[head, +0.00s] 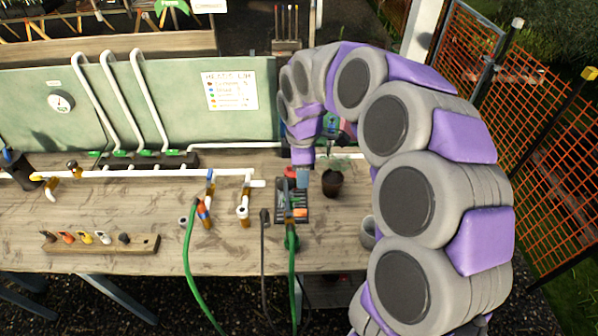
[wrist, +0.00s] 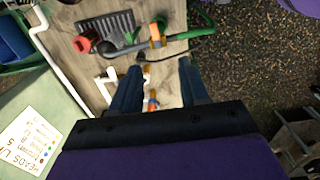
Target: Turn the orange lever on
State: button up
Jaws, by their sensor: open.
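Several small orange parts show, and I cannot tell for sure which is the orange lever. One orange piece (head: 300,213) sits by the black tray's front edge at a green hose end; in the wrist view an orange piece (wrist: 157,36) shows beyond my fingers. An orange-brown handle (head: 246,190) stands on the white pipe's right end. A blue and orange fitting (head: 203,212) stands left of it. My gripper (head: 303,178) is above the bench near the tray. In the wrist view its two fingers (wrist: 157,72) are apart with nothing held.
A black tray (head: 281,203) and a potted plant (head: 332,182) are near my gripper. Green hoses (head: 188,262) hang over the front edge. A wooden strip (head: 100,247) with several coloured knobs lies at left. A green panel with a sign (head: 230,90) stands behind.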

aim_at(301, 211)
jog(key=f+m+b, duration=0.5)
jog(key=f+m, duration=0.1)
jog(key=m, duration=0.6)
jog(key=w+f+m+b, duration=0.1)
jog(key=f+m+b, duration=0.5)
jog(key=m, duration=0.6)
jog(key=f+m+b, duration=0.5)
jog(key=f+m, duration=0.1)
jog(key=m, duration=0.6)
jog(key=shift+w+d+b, duration=0.2)
jog(key=shift+w+b, duration=0.15)
jog(key=shift+w, duration=0.05)
jog(key=shift+a, duration=0.35)
jog(key=shift+c, duration=0.4)
jog(key=shift+d, duration=0.2)
grip_shut()
